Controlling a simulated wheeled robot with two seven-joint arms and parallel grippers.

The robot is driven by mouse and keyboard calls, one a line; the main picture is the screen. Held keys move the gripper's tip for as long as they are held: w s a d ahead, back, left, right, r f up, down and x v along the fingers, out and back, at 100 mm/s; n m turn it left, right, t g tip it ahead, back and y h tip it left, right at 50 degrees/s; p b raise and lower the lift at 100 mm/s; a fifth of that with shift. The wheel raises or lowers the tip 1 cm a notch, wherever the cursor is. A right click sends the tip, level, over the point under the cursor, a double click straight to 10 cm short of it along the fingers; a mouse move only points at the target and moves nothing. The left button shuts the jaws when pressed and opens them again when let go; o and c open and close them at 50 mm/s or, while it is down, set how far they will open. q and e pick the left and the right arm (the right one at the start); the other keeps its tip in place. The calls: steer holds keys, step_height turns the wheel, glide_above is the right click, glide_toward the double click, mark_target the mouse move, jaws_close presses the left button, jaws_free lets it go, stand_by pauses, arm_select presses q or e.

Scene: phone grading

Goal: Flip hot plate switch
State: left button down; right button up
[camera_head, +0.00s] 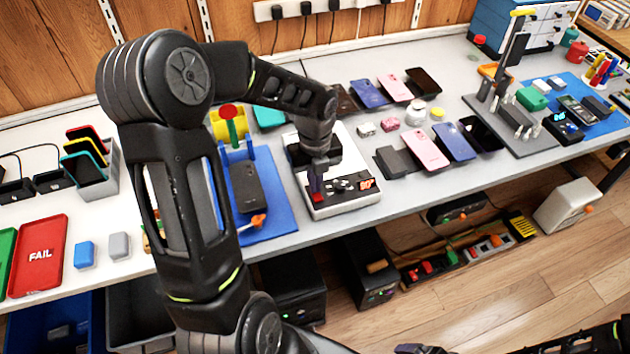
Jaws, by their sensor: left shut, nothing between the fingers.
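The hot plate (352,150) is a white, flat unit on the grey bench, with a dark control strip along its front. A lit orange display (366,184) on its front right seems to read 80. A small red switch (319,198) sits at its front left corner. My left gripper (316,190) points down over that corner, shut and empty, with its tips at or just above the red switch. I cannot tell whether they touch. The gripper and wrist hide part of the plate's top. Part of my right gripper (420,349) shows at the bottom edge; its fingers are unclear.
A blue mat (282,215) with a dark phone (246,186) in a stand lies left of the hot plate. Several phones, including a pink one (427,151), lie to the right. A red FAIL tray (38,256) is at far left. Boxes stand below the bench.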

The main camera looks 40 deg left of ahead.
arm_select(q)
steer(key=shift+s+d+f, duration=0.1)
steer(key=shift+s+f, duration=0.05)
steer(key=shift+s+d+r, duration=0.2)
steer(key=shift+s+d, duration=0.2)
steer(key=shift+d, duration=0.2)
arm_select(e)
steer(key=shift+r, duration=0.15)
arm_select(q)
steer(key=shift+w+r+p, duration=0.1)
steer(key=shift+r+p, duration=0.05)
steer(key=shift+p, duration=0.15)
arm_select(e)
steer(key=shift+r, duration=0.1)
